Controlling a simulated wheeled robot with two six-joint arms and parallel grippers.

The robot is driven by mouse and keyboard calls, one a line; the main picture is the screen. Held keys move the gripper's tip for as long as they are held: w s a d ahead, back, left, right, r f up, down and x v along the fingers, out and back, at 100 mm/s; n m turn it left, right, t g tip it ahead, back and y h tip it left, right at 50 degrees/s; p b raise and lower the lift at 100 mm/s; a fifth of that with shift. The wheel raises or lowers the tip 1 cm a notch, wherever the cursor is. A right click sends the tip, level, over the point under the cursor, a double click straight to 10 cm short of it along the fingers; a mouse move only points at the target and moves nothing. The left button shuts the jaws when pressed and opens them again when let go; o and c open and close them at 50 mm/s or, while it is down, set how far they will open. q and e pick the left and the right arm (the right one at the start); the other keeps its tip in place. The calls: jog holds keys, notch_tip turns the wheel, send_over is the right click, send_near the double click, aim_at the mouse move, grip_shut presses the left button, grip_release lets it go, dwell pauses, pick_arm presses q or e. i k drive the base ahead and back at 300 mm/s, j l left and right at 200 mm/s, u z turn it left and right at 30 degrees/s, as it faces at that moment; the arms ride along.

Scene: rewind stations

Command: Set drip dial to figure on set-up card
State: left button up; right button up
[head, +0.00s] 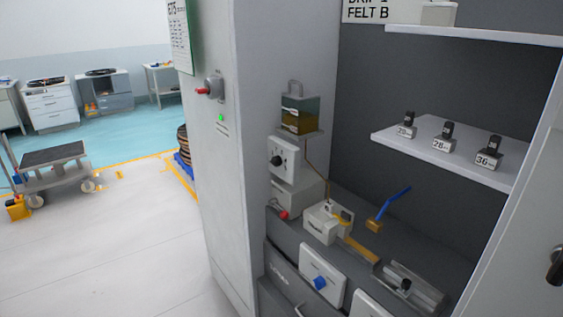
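A white dial box with a black knob (278,160) is mounted on the left inner side of the cabinet, below a small tank of yellowish liquid (299,114). It is likely the drip dial; its figures are too small to read. A white card (368,13) at the top edge shows "FELT B" under a cut-off line that seems to read "DRIP 1". A green-edged sheet (180,36) hangs on the cabinet's outer side, its small print unreadable. Neither of my grippers is in view.
Below the dial are a white felt block (327,222), a blue-handled tool (389,210) and a blue-knob panel (322,281). Several numbered pieces stand on the white shelf (450,153). A red-tipped switch (209,89) juts from the cabinet. A cart (52,160) stands left; the floor between is clear.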

aim_at(276, 161)
jog(key=i+j, duration=0.6)
jog(key=i+j+z, duration=0.15)
jog(key=z, duration=0.2)
jog(key=i+j+z, duration=0.15)
jog(key=z, duration=0.25)
jog(key=i+j+z, duration=0.1)
jog(key=j+z, duration=0.25)
